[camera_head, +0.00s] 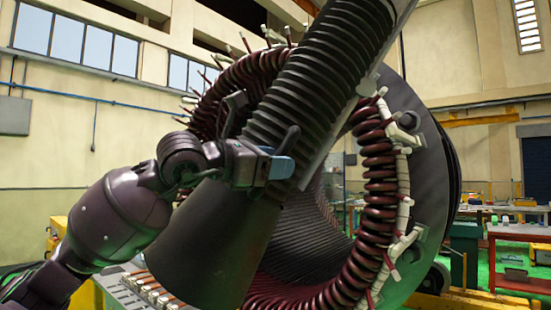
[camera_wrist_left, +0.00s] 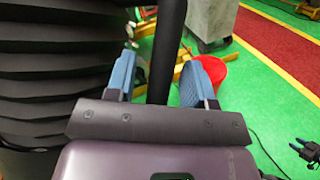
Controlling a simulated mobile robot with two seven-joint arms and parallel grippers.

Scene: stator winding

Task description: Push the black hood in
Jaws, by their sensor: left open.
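The black hood (camera_head: 215,245) is a smooth dark cone at the lower end of a ribbed black bellows (camera_head: 320,75), which slants down from the upper right. It stands in front of the stator's opening and hides part of it. The stator (camera_head: 380,175) is a large ring with dark red coils. My left gripper (camera_head: 281,160) is at the hood's upper side by a black handle (camera_head: 291,138). In the left wrist view its blue fingers are open, with a dark bar (camera_wrist_left: 166,45) between them; contact cannot be told. My right gripper cannot be made out.
White connectors (camera_head: 403,190) line the stator's rim. The left wrist view shows a red bucket (camera_wrist_left: 212,70) on the green floor (camera_wrist_left: 265,85), and a small dark pronged object (camera_wrist_left: 306,148) I cannot identify.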

